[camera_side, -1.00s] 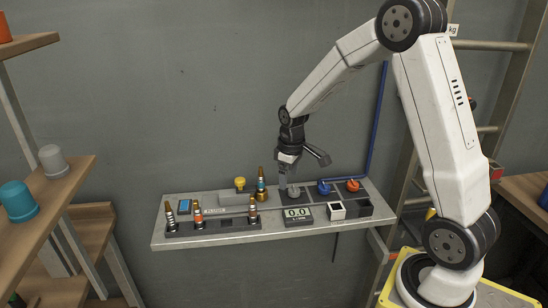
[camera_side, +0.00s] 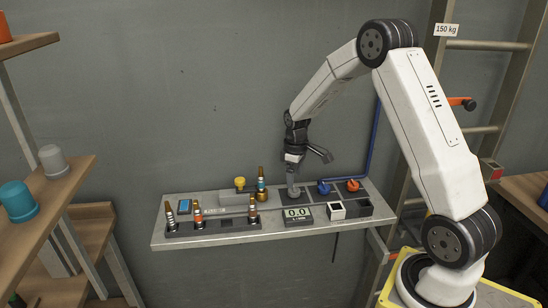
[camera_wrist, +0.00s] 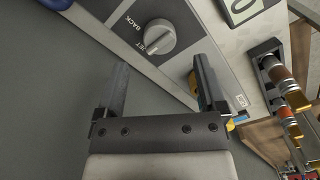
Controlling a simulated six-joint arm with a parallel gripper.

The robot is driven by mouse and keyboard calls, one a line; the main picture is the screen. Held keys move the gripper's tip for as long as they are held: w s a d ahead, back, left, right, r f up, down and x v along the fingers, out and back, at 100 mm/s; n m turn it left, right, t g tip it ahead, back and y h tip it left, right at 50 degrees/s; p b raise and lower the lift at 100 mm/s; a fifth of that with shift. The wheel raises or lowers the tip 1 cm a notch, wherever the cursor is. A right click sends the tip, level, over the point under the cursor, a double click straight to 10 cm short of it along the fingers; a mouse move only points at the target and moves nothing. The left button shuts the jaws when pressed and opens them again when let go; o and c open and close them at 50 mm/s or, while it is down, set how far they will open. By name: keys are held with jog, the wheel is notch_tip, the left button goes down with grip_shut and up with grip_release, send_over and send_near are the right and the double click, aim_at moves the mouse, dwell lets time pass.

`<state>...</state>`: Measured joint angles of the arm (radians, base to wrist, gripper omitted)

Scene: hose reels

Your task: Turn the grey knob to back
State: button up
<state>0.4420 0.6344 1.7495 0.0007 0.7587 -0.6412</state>
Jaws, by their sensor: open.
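The grey knob (camera_wrist: 161,37) is round, with a raised grip, and sits on a dark panel in the wrist view. The labels "BACK" and "JET" are printed beside it.
A wall stands behind.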

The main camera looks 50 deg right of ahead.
aim_at(294, 188)
jog(key=shift+f, duration=2.45)
grip_shut()
